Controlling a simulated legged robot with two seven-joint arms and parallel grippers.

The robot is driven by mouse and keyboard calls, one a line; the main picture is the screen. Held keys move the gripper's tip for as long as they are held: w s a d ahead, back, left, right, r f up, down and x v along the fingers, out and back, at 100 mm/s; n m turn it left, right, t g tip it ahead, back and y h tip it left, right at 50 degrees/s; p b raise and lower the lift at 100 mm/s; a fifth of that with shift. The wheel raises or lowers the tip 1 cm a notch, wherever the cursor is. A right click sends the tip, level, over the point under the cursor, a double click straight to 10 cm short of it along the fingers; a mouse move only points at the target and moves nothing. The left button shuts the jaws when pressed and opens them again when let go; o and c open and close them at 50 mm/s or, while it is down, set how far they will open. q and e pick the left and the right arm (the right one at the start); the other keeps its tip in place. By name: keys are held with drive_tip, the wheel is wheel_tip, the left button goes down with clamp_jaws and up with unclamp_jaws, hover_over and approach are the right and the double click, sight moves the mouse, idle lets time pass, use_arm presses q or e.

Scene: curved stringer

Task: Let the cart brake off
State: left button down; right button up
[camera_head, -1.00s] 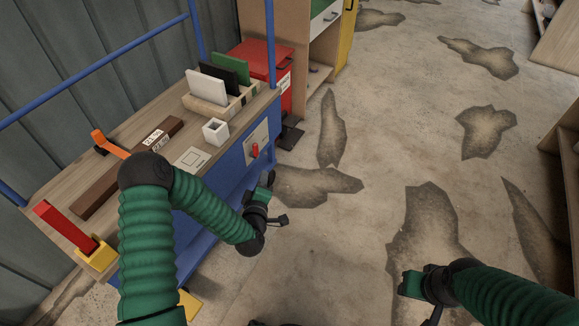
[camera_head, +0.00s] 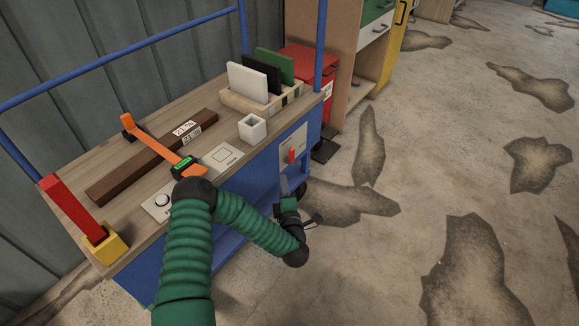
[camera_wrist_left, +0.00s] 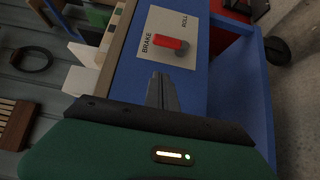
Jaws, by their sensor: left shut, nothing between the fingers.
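The blue cart (camera_head: 262,160) has a pale plate (camera_head: 299,142) on its side with a red brake lever (camera_head: 292,156). In the left wrist view the plate (camera_wrist_left: 158,24) reads BRAKE and ROLL, and the red lever (camera_wrist_left: 170,43) points toward BRAKE, which is upward on the cart. My left gripper (camera_head: 284,184) is just below the lever in the head view. Its fingertips (camera_wrist_left: 158,76) are shut and empty, pointing at the plate a little short of the lever. I cannot tell whether they touch the plate. My right gripper is out of view.
A red bin (camera_head: 310,65) stands behind. The stained floor (camera_head: 410,200) to the right is clear.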

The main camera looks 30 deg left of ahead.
sight(290, 163)
use_arm(q)
drive_tip(key=w+a+b, duration=0.1)
drive_tip(key=w, duration=0.2)
drive_tip(key=w+a+b, duration=0.1)
drive_tip(key=w+b, duration=0.1)
drive_tip(key=w+a+b, duration=0.1)
drive_tip(key=w, duration=0.2)
drive_tip(key=shift+w+a+b, duration=0.15)
drive_tip(key=shift+w+b, duration=0.15)
drive_tip(key=shift+b, duration=0.05)
drive_tip(key=shift+r, duration=0.1)
